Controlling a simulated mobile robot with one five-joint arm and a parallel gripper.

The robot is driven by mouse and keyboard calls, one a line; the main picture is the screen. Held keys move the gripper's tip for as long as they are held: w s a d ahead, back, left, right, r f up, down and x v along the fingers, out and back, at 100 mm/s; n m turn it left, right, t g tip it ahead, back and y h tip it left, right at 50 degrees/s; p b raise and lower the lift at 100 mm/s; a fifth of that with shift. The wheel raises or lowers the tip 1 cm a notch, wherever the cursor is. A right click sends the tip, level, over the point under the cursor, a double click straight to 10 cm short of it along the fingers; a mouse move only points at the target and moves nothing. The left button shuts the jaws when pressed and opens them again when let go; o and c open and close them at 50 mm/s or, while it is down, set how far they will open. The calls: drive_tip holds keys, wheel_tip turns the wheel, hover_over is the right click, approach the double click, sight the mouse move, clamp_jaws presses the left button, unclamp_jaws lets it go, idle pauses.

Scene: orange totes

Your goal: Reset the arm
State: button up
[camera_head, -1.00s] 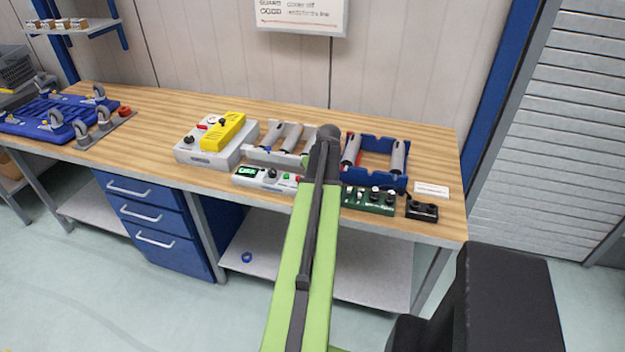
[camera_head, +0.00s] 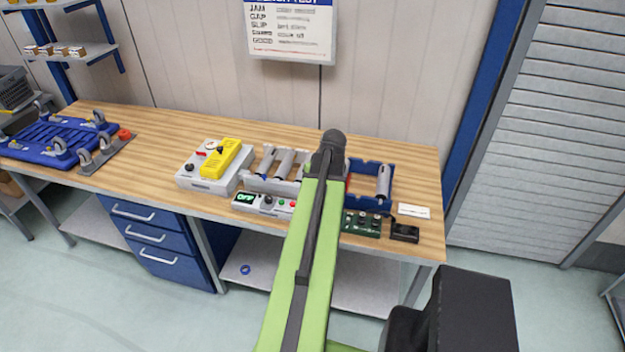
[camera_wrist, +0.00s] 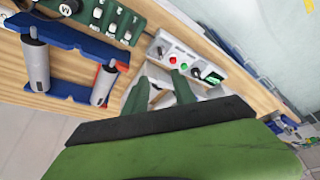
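My green arm reaches over the workbench (camera_head: 150,125) in the head view, with its dark wrist joint above the roller frames. My gripper is hidden behind the arm there. In the wrist view two green fingers of my gripper (camera_wrist: 161,92) stand apart, with no object clearly held between them. They are over the grey roller frame (camera_head: 246,179), which holds light rollers. The blue roller frame (camera_head: 368,203) is to its right, partly covered by my arm.
A control box (camera_head: 275,204) with an OFF display stands at the front. A green button panel (camera_head: 362,224), a black box (camera_head: 404,233), a grey unit with a yellow device (camera_head: 212,158) and a blue caster fixture (camera_head: 55,140) are also on the bench. A sign (camera_head: 290,30) hangs behind.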

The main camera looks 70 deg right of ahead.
idle(0.3)
drive_tip(key=w+a+f+n+b, duration=0.1)
drive_tip(key=w+a, duration=0.2)
drive_tip(key=w, duration=0.4)
drive_tip(key=w+a+f+n+y+b, duration=0.1)
drive_tip(key=w+a+n, duration=0.1)
drive_tip(key=w+a, duration=0.35)
drive_tip(key=w+a+f+n+b, duration=0.1)
drive_tip(key=w+b, duration=0.1)
drive_tip(key=w, duration=0.7)
drive_tip(key=w+a+f+n+y+b, duration=0.2)
drive_tip(key=w+a+f+n, duration=0.15)
drive_tip(key=w+a, duration=1.2)
drive_tip(key=w+a+f+n+y+b, duration=0.1)
drive_tip(key=w+a+f+n+b, duration=0.15)
drive_tip(key=a, duration=1.15)
drive_tip(key=w+a+f+n+b, duration=0.15)
drive_tip(key=w+a, duration=0.25)
drive_tip(key=a, duration=0.9)
drive_tip(key=s+a+f+m+g, duration=0.1)
drive_tip(key=s+a, duration=0.2)
drive_tip(key=a, duration=0.3)
drive_tip(key=s+a+m+g+h, duration=0.1)
drive_tip(key=s+a+m+g, duration=0.1)
drive_tip(key=s+a, duration=0.2)
drive_tip(key=shift+a+f+b, duration=0.35)
drive_tip(key=shift+a+f, duration=0.05)
drive_tip(key=shift+a, duration=0.8)
